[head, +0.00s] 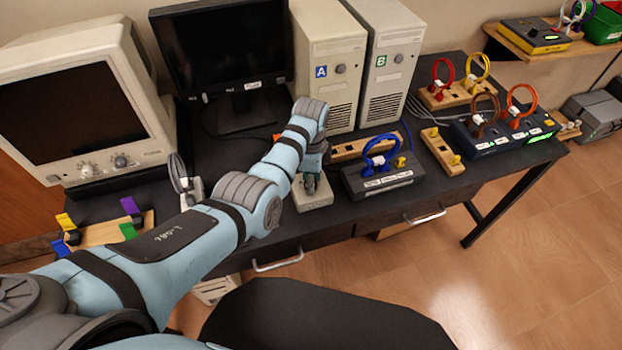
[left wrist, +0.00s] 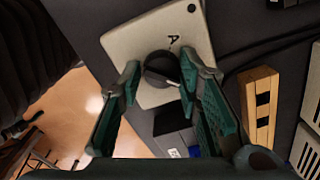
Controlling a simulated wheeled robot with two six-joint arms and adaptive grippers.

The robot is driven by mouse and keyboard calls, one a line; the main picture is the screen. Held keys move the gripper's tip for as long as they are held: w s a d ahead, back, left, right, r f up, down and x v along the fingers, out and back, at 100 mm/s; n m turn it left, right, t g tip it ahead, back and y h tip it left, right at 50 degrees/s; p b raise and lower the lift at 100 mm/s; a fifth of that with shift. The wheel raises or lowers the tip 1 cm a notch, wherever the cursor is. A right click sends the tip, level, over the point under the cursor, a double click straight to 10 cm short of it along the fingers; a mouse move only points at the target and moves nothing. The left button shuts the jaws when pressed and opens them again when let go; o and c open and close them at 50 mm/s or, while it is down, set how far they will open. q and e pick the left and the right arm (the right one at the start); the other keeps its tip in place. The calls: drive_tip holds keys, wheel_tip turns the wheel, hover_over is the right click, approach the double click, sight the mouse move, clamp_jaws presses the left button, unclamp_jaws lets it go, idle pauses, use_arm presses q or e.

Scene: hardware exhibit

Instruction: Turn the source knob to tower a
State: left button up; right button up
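The source knob (left wrist: 158,70) is a round black dial on a pale box (left wrist: 140,42) marked A; its light pointer line is directed to the lower right in the left wrist view, away from the A. The box also shows in the head view (head: 312,198), near the desk's front edge. My left gripper (left wrist: 160,80) points down over it, fingers apart on either side of the knob. The right finger is close to the knob and a small gap shows at the left; contact is unclear. In the head view my left gripper (head: 311,184) partly hides the box. Tower A (head: 327,75) stands behind. My right gripper is not in view.
A dark box with a blue cable loop (head: 382,180) sits just right of the knob box. A wooden strip (head: 365,147) lies behind. Other cable loops and boxes fill the desk's right.

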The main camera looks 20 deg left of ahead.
use_arm(q)
drive_tip(key=shift+f, duration=0.1)
clamp_jaws()
drive_tip(key=shift+n+p, duration=0.3)
drive_tip(key=shift+n, duration=0.1)
drive_tip(key=shift+n+p, duration=0.45)
drive_tip(key=shift+n, duration=0.65)
drive_tip(key=n+p, duration=0.1)
drive_tip(key=n, duration=0.7)
drive_tip(key=shift+n+p, duration=0.3)
drive_tip(key=shift+n, duration=0.1)
drive_tip(key=n, duration=0.6)
drive_tip(key=c, duration=0.5)
unclamp_jaws()
drive_tip(key=shift+c, duration=0.2)
